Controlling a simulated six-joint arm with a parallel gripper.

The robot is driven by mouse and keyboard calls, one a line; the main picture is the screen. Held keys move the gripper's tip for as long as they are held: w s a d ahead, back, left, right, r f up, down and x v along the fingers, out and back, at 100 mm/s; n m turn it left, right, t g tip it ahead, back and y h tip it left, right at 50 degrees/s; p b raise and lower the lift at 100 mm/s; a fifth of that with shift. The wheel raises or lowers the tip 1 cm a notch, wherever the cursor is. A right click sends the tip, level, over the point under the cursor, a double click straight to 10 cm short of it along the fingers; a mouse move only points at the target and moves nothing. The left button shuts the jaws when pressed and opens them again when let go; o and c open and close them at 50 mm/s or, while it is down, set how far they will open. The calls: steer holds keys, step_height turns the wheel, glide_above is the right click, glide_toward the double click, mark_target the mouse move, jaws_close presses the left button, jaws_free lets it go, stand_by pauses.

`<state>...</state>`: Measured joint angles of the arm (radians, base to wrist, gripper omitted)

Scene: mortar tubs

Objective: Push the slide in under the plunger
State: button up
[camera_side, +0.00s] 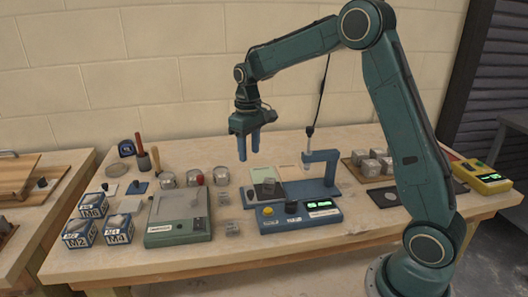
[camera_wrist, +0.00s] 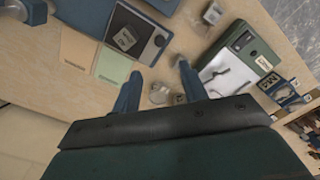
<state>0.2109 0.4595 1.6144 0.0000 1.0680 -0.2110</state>
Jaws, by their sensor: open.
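A blue press (camera_side: 320,158) stands mid-table, its arm holding a plunger (camera_side: 308,158) over the right part of its bed. The slide seems to be the dark plate at the bed's left end (camera_side: 258,198), left of the plunger; a small block seems to sit on it. In the wrist view, a dark plate (camera_wrist: 148,52) carries a labelled block (camera_wrist: 124,38). The plunger is not clear there. My gripper (camera_side: 249,156) is open and empty, fingers down, well above the table and left of the plunger. Its fingers also show in the wrist view (camera_wrist: 159,70).
A blue control box (camera_side: 300,216) with a yellow button and black knob stands in front of the press. A green-grey scale (camera_side: 180,217), metal cups (camera_side: 194,177) and labelled boxes (camera_side: 118,229) stand left. Several grey cubes (camera_side: 371,166) sit on a board at right. A cable hangs above the plunger.

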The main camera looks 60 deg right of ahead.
mark_target(251, 191)
steer(key=shift+f, duration=0.1)
step_height(251, 191, down, 14)
steer(key=shift+r, duration=0.2)
stand_by(0.5)
jaws_close()
